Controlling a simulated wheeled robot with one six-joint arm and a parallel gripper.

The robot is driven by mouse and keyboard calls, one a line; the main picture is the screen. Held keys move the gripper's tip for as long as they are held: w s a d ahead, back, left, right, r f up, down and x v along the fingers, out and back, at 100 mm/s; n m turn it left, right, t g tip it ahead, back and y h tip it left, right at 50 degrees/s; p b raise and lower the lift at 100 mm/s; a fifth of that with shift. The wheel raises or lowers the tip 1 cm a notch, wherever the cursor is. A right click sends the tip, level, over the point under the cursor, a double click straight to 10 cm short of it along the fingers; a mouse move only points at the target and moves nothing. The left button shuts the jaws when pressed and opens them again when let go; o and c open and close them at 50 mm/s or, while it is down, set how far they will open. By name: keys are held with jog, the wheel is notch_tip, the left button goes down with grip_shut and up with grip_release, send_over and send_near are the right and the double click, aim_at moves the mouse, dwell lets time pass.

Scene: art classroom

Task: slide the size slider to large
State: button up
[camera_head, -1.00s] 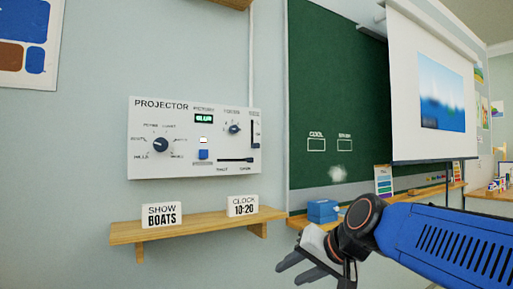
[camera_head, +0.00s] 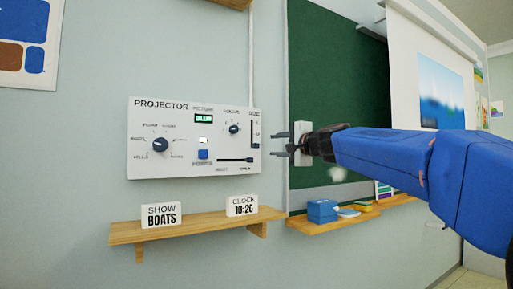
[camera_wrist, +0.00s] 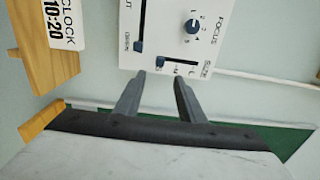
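The white projector panel (camera_head: 145,115) is fixed to the wall. Its size slider (camera_head: 255,132) is a vertical slot at the right edge, with a dark knob (camera_head: 256,146) low in it. In the wrist view the size slider (camera_wrist: 182,60) appears turned sideways, marked S, M and L, with its knob (camera_wrist: 160,61) at the S end. My gripper (camera_head: 272,144) is just right of the panel, level with the knob and pointing left. Its fingers (camera_wrist: 160,75) are apart and empty in the wrist view, with the knob ahead between them. I see no contact.
A lower slider (camera_head: 248,160), focus dial (camera_head: 234,129) and blue button (camera_head: 203,155) share the panel. Below, a wooden shelf (camera_head: 190,225) holds show and clock signs. A chalkboard (camera_head: 320,70) and its ledge (camera_head: 330,224) with a blue box are to the right.

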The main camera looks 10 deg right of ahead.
aim_at(258, 145)
jog(key=x, duration=1.4)
grip_shut()
